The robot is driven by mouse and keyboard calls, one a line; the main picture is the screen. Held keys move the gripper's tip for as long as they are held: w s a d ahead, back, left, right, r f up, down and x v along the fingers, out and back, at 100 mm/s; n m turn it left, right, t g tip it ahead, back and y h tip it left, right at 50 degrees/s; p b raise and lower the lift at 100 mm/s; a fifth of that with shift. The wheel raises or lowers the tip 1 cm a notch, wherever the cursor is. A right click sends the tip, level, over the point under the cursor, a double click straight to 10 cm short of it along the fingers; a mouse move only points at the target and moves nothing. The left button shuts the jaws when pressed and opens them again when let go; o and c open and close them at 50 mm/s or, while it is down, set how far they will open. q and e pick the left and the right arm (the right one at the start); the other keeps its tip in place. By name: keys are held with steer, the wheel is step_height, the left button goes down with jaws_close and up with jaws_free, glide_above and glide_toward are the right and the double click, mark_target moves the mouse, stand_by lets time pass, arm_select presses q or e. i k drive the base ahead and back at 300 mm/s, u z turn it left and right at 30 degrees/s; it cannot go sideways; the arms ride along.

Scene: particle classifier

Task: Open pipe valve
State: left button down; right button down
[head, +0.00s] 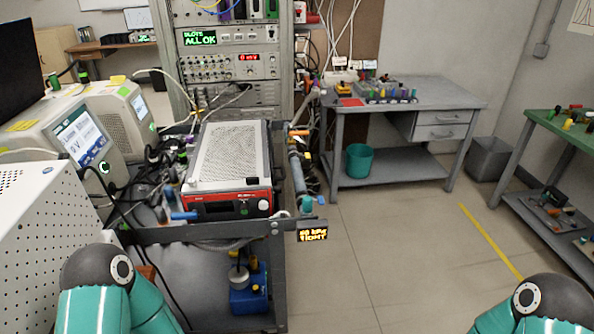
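No pipe valve can be told for certain. A short blue handle (184,216) sticks out at the left of the red-fronted instrument (230,207) on the cart. An orange lever-like part (299,133) sits above a grey-blue cylinder (297,168) at the cart's right side, with a teal part (305,204) below it. Which of these belongs to the valve I cannot tell. A small display (312,233) with yellow text, seemingly "60 kPa TIGHT", is at the cart's front right corner. Only teal and dark links of my two arms show at the bottom corners; both grippers are out of view.
The grey cart (217,233) stands close in front, with a blue device (249,294) below and cables around it. White instruments (70,140) crowd the left. A rack (230,65), grey desk (410,95) and green-topped table (562,122) stand farther off. The middle-right floor is clear.

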mark_target(291, 134)
steer(key=k, duration=1.3)
steer(key=z, duration=0.4)
steer(key=i, duration=2.25)
steer(key=u, duration=0.7)
steer(key=k, duration=0.8)
steer(key=u, duration=0.2)
steer(key=i, duration=0.55)
